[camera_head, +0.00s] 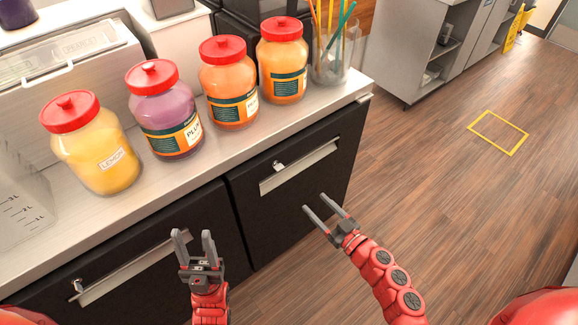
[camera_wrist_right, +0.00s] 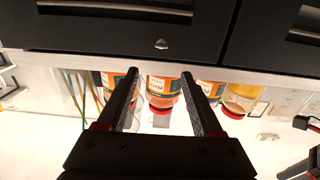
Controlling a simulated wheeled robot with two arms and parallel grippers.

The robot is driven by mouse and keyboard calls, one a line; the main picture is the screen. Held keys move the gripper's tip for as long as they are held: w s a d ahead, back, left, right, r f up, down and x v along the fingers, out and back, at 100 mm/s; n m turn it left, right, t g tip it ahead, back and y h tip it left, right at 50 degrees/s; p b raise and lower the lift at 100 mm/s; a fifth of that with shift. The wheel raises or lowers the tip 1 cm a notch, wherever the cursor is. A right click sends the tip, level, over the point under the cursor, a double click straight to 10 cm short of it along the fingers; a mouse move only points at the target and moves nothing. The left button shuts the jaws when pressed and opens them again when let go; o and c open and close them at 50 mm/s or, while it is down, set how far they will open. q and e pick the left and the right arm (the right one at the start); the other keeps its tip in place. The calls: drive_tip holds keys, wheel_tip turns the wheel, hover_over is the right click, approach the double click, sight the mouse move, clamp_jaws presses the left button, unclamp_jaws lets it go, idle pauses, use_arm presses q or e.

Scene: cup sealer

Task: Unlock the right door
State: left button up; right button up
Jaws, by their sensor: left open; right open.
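The right door (camera_head: 292,185) is a black cabinet front under the counter, and it looks shut. It has a long silver recessed handle (camera_head: 300,166) and a small silver lock piece (camera_head: 279,167) near the handle's upper left. In the right wrist view, which looks upside down, the lock (camera_wrist_right: 161,44) shows beyond my fingertips. My right gripper (camera_head: 315,203) is open and empty, in front of the door and apart from it, below and right of the lock. It also shows in the right wrist view (camera_wrist_right: 160,73). My left gripper (camera_head: 193,236) is open and empty before the left door.
The left door (camera_head: 150,250) has its own handle and lock piece (camera_head: 77,287). Several red-lidded jars, including an orange one (camera_head: 230,85), stand on the counter (camera_head: 215,150) above. A clear container of straws (camera_head: 335,58) stands near the counter's right end.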

sight(278, 167)
drive_tip(key=x, duration=1.6)
drive_tip(key=shift+w+a+p, duration=0.25)
drive_tip(key=shift+a+p, duration=0.1)
drive_tip(key=shift+p, duration=0.05)
drive_tip(key=shift+c, duration=0.3)
clamp_jaws()
